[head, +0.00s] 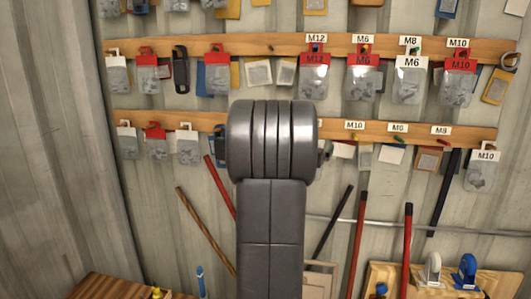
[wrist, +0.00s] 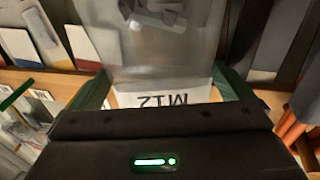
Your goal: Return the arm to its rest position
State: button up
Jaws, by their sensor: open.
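My gripper (wrist: 160,78) is open in the wrist view, its two dark green fingers apart. A clear bag (wrist: 165,45) with grey parts in it fills the space in front of and between the fingers. Whether it touches either finger cannot be told. An upside-down M12 label (wrist: 165,97) shows just below the bag, between the fingers. In the head view my arm stands raised in the middle, and its big joint hides my gripper and part of the lower wooden rail (head: 460,133).
The upper rail (head: 260,43) carries several hanging bags, including a red-topped M12 bag (head: 314,75). Red rods (head: 407,250) and dark rods lean against the corrugated wall. A wooden box (head: 115,288) stands at lower left, and a wooden holder with tape dispensers (head: 467,270) at lower right.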

jog(key=shift+w+f, duration=0.1)
jog(key=shift+w+f, duration=0.1)
jog(key=shift+w, duration=0.05)
jog(key=r+b+v, duration=0.1)
jog(key=b+v, duration=0.2)
jog(key=v, duration=1.1)
jog(key=p+x, duration=0.1)
jog(key=x, duration=0.3)
jog(key=p+x, duration=0.1)
jog(key=x, duration=0.4)
jog(key=p+x, duration=0.1)
jog(key=x, duration=0.3)
jog(key=shift+w+d+f, duration=0.2)
jog(key=shift+w+f, duration=0.1)
jog(key=shift+f, duration=0.1)
jog(key=shift+r, duration=0.2)
jog(key=s+a, duration=0.2)
jog(key=s, duration=0.8)
jog(key=shift+g+h, duration=0.3)
jog(key=shift+w+d+f, duration=0.1)
jog(key=shift+w+f, duration=0.1)
jog(key=shift+f, duration=0.65)
jog(key=shift+w+f, duration=0.2)
jog(key=shift+f, duration=0.65)
jog(key=shift+w+f, duration=0.2)
jog(key=shift+f, duration=0.65)
